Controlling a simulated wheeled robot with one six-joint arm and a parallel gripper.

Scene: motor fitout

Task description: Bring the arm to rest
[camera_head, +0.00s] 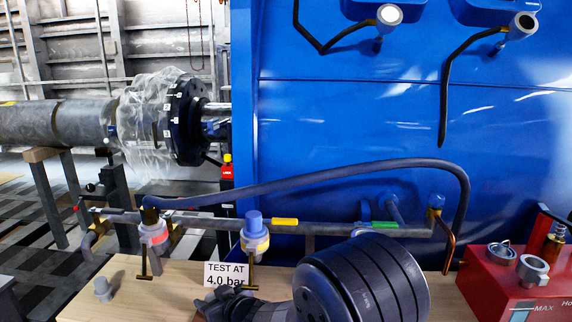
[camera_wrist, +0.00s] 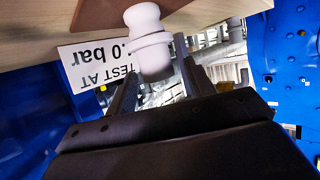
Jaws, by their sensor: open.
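My gripper (camera_head: 212,306) is low over the wooden bench at the bottom of the head view, below the "TEST AT 4.0 bar" sign. Its fingers point left. In the wrist view my gripper (camera_wrist: 155,88) has its two fingers apart. A pale, rounded plug-like part (camera_wrist: 147,38) shows between and beyond the fingers there; I cannot tell whether it touches them.
The bench (camera_head: 150,306) carries the sign (camera_head: 226,274). Behind it runs a pipe (camera_head: 320,229) with a blue-capped valve (camera_head: 255,230) and a red-banded valve (camera_head: 153,230). A red pump box (camera_head: 500,285) stands right. A large blue housing (camera_head: 350,120) fills the back.

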